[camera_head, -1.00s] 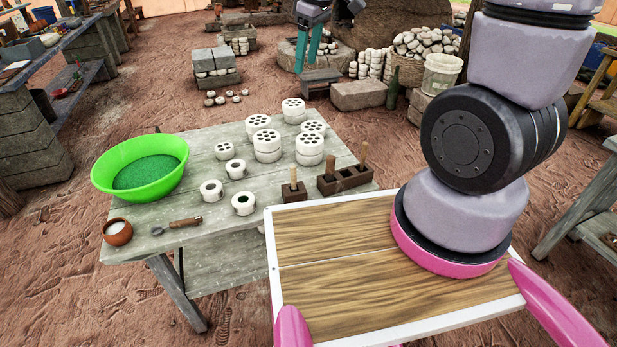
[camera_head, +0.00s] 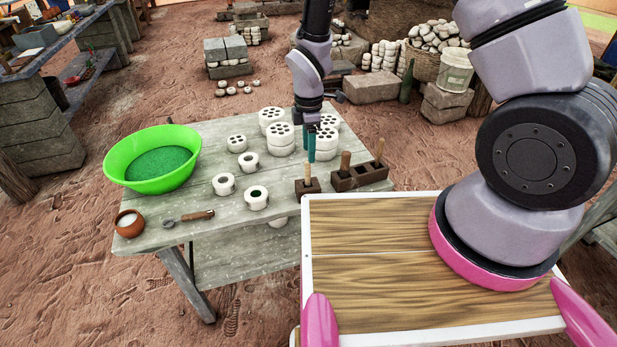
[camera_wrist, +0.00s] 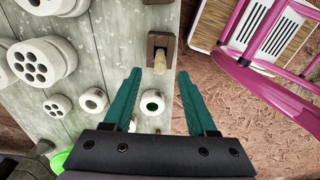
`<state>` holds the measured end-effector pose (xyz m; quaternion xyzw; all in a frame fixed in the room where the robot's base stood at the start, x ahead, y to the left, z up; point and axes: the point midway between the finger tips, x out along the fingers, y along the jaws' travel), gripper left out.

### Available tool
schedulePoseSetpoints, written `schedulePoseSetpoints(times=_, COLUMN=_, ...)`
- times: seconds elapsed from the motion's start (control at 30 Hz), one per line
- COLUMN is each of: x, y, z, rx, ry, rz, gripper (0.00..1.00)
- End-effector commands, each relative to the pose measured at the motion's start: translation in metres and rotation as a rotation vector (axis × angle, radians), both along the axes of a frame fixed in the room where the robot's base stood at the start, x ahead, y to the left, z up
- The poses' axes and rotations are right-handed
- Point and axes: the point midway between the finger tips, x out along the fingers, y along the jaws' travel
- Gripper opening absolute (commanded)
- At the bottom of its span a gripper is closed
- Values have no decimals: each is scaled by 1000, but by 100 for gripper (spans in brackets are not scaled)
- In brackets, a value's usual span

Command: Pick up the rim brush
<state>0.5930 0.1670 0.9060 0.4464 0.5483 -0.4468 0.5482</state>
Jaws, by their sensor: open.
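A brush-like tool with a pale wooden handle (camera_head: 308,173) stands upright in a small single brown block (camera_head: 308,188) near the table's right front edge. Two more wooden handles stand in a longer brown block (camera_head: 358,178) to its right. No bristles show, so I cannot tell for certain which is the rim brush. My gripper (camera_head: 311,160) has teal fingers and hangs over the single block. In the wrist view my open gripper (camera_wrist: 160,74) has its fingertips either side of and near the handle (camera_wrist: 162,62), with nothing held.
The grey table (camera_head: 235,230) carries several white perforated discs (camera_head: 280,138), small white rings (camera_head: 256,198), a green bowl (camera_head: 152,160), a brown pot (camera_head: 129,223) and a wooden-handled tool (camera_head: 188,217). My own wooden deck borders its right side.

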Motion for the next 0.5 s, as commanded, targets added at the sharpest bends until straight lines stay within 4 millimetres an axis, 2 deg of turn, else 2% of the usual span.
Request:
schedulePoseSetpoints(times=0.17, x=-1, y=1, z=-16, rx=-1, ry=2, rz=0, gripper=57)
schedulePoseSetpoints(times=0.37, x=-2, y=3, z=-46, rx=-1, ry=2, rz=-2, gripper=57)
schedulePoseSetpoints(times=0.5, x=-2, y=3, z=-55, rx=0, ry=0, rz=-2, gripper=57)
